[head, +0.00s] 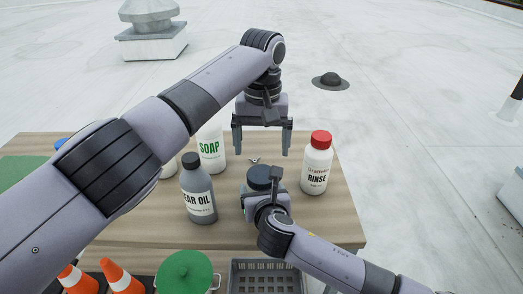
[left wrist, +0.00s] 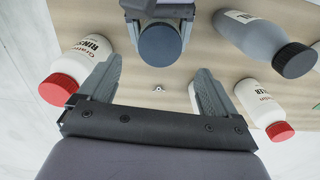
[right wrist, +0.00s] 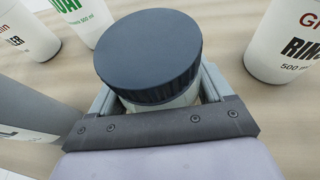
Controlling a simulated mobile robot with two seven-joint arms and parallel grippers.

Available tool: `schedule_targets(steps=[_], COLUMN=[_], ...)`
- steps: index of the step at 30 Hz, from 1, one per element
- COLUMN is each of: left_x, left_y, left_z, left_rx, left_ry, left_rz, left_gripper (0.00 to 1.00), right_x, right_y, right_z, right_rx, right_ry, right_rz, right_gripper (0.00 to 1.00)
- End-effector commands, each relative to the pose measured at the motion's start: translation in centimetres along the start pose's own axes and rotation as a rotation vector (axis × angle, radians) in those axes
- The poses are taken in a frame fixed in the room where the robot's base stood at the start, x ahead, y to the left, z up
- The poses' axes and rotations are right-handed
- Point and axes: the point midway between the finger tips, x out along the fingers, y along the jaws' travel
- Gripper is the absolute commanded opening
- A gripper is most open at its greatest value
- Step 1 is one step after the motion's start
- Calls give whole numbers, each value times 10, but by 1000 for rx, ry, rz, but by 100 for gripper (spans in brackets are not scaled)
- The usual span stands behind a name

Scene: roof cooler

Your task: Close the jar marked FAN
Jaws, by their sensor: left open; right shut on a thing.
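A jar with a wide dark blue-grey lid (head: 262,177) stands on the wooden table; its marking cannot be read here. In the right wrist view the lid (right wrist: 148,52) sits over the jar's pale body (right wrist: 160,105); I cannot tell how tightly it is on. My right gripper (right wrist: 158,100) is shut around the jar's body, just below the lid. My left gripper (head: 261,150) is open and empty, pointing down above the table behind the jar. In the left wrist view the lid (left wrist: 160,45) is beyond my left fingers (left wrist: 158,85), apart from them.
A red-capped RINSE bottle (head: 316,165) stands right of the jar. A dark GEAR OIL bottle (head: 198,192) and a white SOAP bottle (head: 211,150) stand left. A small metal piece (left wrist: 158,88) lies behind the jar. A grey crate (head: 267,264) and green-lidded container (head: 185,272) are in front.

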Motion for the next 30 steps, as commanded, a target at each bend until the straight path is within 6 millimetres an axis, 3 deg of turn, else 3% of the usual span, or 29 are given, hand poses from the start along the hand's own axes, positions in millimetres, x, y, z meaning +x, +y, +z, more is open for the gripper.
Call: schedule_targets(steps=[14, 30], left_x=[-1, 69], left_y=[0, 0], left_z=[0, 0], left_rx=[-41, -41], left_ry=[-1, -3], left_rz=[0, 0], left_gripper=[92, 92], right_x=[0, 0], right_y=[0, 0], right_z=[0, 0], right_rx=[0, 0], right_ry=[0, 0], right_rz=[1, 1], right_gripper=[0, 0])
